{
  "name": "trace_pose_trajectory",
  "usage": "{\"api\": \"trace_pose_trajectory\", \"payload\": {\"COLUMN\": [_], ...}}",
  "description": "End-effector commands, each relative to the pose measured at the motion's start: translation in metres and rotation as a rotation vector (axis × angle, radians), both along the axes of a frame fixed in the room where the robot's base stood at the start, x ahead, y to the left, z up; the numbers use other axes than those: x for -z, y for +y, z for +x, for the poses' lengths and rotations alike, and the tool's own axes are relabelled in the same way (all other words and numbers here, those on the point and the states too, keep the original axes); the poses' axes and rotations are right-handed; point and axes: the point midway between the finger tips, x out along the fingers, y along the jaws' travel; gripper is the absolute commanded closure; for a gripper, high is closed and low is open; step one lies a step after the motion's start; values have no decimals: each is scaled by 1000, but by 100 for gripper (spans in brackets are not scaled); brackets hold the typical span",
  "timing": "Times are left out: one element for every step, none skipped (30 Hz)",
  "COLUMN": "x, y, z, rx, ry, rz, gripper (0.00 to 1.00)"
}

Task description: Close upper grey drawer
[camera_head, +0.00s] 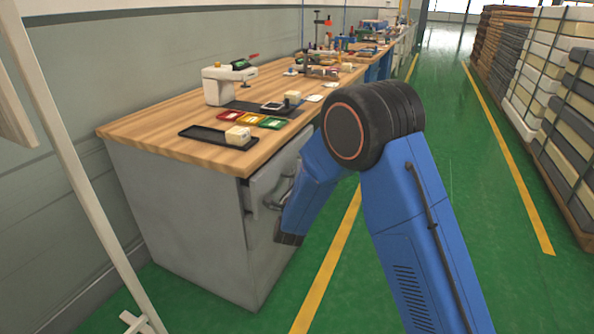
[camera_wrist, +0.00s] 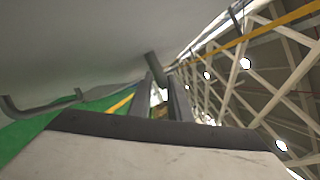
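The upper grey drawer (camera_head: 262,186) sits under the wooden worktop at the right end of the grey cabinet (camera_head: 185,220). It stands out a little from the cabinet front. My gripper (camera_head: 281,200) is at the drawer's front, partly hidden by my blue arm. In the wrist view, a grey front (camera_wrist: 75,40) fills the upper left, with a dark handle bar (camera_wrist: 154,66) at the fingertips. The two fingers of my gripper (camera_wrist: 161,82) show a narrow gap. I cannot tell whether they press on the bar.
The worktop (camera_head: 140,127) carries a black tray (camera_head: 205,138) with a pale block, small coloured trays (camera_head: 250,119) and a white device (camera_head: 218,88). Stacked mattresses (camera_head: 560,90) stand at the right. Green floor with yellow lines lies clear between.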

Motion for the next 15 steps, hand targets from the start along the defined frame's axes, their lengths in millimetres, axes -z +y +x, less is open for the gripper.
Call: {"api": "trace_pose_trajectory", "payload": {"x": [-1, -2, -2, -2, -2, -3, -3, -3, -3, -3, -3, -3, -3, -3, -3], "y": [0, 0, 0, 0, 0, 0, 0, 0, 0, 0, 0, 0, 0, 0, 0], "z": [4, 6, 8, 9, 10, 10, 11, 11, 11, 11, 11, 11, 11, 11, 11], "rx": [1, 1, 1, 1, 1, 0, -1, -1, -1, -1, -1, -1, -1, -1, -1], "ry": [-1, -1, -1, -1, -1, -1, -1, -1, -1, -1, -1, -1, -1, -1, -1], "rz": [0, 0, 0, 0, 0, -1, -1, 0, 0, 0, 0, 0, 0, 0, 0], "gripper": [83, 83, 83, 83, 83, 83, 83, 83, 83, 83, 83, 83, 83, 85, 95]}}
